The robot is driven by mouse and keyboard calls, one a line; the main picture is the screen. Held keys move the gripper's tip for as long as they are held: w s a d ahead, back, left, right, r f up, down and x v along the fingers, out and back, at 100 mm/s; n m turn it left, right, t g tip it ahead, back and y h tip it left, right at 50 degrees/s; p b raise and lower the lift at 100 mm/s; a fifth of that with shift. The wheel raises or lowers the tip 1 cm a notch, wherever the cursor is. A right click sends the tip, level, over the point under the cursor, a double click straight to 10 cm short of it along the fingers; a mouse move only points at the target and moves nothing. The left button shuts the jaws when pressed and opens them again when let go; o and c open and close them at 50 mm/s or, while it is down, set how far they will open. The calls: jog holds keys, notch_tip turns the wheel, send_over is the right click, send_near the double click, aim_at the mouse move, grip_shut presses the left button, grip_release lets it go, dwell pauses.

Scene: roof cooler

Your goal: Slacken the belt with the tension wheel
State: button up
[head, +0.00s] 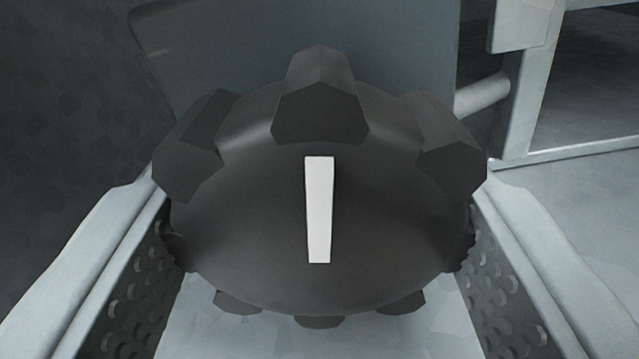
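The tension wheel (250,220) is a large dark grey knob with several blunt lobes around its rim. It fills the middle of the head view. A white bar mark (319,210) on its face stands nearly upright in the picture, from the centre toward the top lobe. My gripper (319,190) has one finger on each side of the wheel. Their dotted inner pads face it, and the wheel's side lobes meet both pads with no visible gap. The wheel hides part of the pads. The belt cannot be made out.
A dark grey panel (400,45) stands behind the wheel. A light pipe stub (482,94) and a pale metal frame (575,158) are at the upper right. A pale surface (320,340) lies below the wheel. The left side is dark, rough ground.

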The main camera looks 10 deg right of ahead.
jog(key=shift+f+n, duration=0.15)
jog(key=shift+n, duration=0.15)
jog(key=o, duration=1)
jog(key=shift+s, duration=0.1)
jog(key=v, duration=1.7)
jog(key=shift+s, duration=0.1)
